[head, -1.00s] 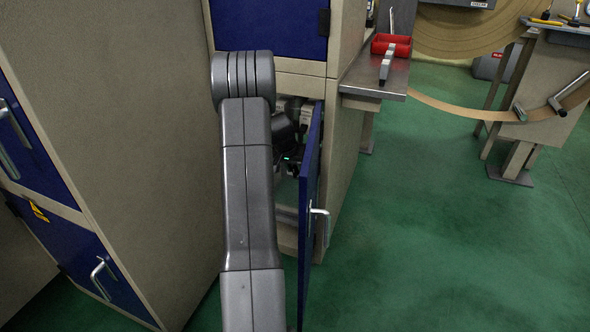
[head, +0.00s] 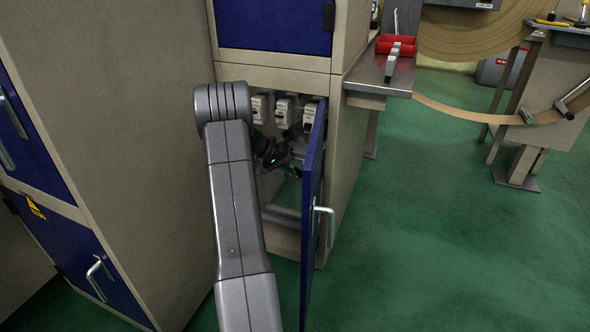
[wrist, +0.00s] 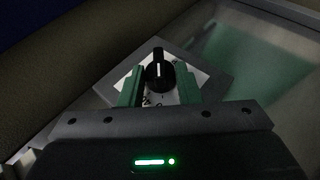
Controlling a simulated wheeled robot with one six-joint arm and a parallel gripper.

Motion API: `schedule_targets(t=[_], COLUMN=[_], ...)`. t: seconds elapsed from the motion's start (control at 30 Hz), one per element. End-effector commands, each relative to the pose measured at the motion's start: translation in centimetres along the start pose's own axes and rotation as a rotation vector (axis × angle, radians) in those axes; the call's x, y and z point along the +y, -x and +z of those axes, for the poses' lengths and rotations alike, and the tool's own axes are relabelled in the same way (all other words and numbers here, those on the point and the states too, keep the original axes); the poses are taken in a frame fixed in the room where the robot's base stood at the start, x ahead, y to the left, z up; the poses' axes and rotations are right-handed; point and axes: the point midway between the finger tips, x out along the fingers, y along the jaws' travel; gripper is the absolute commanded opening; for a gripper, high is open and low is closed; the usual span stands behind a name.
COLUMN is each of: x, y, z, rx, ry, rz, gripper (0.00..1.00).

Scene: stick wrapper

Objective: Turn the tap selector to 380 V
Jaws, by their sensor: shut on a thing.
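The tap selector is a black knob (wrist: 159,75) with a white line, on a white dial plate (wrist: 183,72) with a grey border. In the wrist view the line runs roughly straight up and down. The dial's markings are mostly hidden by the knob and my gripper, and I cannot read them. My gripper (wrist: 159,86) has its green fingers on both sides of the knob, shut on it. In the head view my gripper (head: 292,160) is inside the open lower cabinet, and the knob cannot be made out there.
The blue cabinet door (head: 313,200) stands open just right of my arm. Several white breakers (head: 284,108) line the cabinet's upper inside. A metal shelf (head: 372,80) with a red tray (head: 396,46) sticks out at the right. Green floor is free to the right.

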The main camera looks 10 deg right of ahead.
Motion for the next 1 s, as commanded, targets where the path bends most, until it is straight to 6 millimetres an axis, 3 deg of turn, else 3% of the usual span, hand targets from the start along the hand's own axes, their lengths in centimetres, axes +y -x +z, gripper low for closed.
schedule_targets(t=[0.57, 0.6, 0.7, 1.0], x=[-0.12, -0.12, -0.12, -0.04], y=[0.01, 0.01, 0.0, 0.01], z=[0.04, 0.04, 0.04, 0.02], rx=[-0.001, -0.001, -0.001, -0.001], ry=[0.014, 0.014, 0.014, 0.011], rz=[0.031, 0.031, 0.03, 0.025], gripper=[0.07, 0.36, 0.52, 0.52])
